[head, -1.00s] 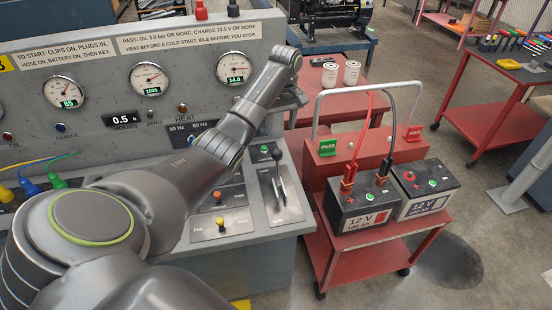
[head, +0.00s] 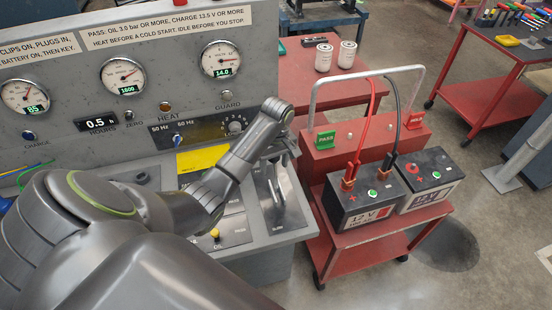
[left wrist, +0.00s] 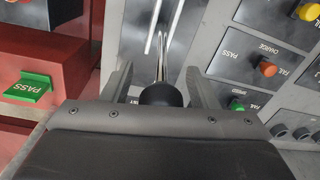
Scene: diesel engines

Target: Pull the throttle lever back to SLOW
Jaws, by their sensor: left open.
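The throttle lever (head: 276,192) stands on a metal plate at the right end of the grey console. In the head view its slim shaft shows, and its knob is hidden behind my left gripper (head: 285,154). In the left wrist view the round black knob of the throttle lever (left wrist: 160,94) lies between the two fingers of my left gripper (left wrist: 158,88). The fingers are apart, with a gap visible on both sides of the knob. The SLOW marking is too small to read with certainty. My right gripper is in no view.
Test buttons and a yellow knob (head: 215,232) sit left of the lever plate. A red cart (head: 345,250) with two batteries and a grey handle stands just right of the console. A green PASS tag (left wrist: 28,88) shows in the left wrist view.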

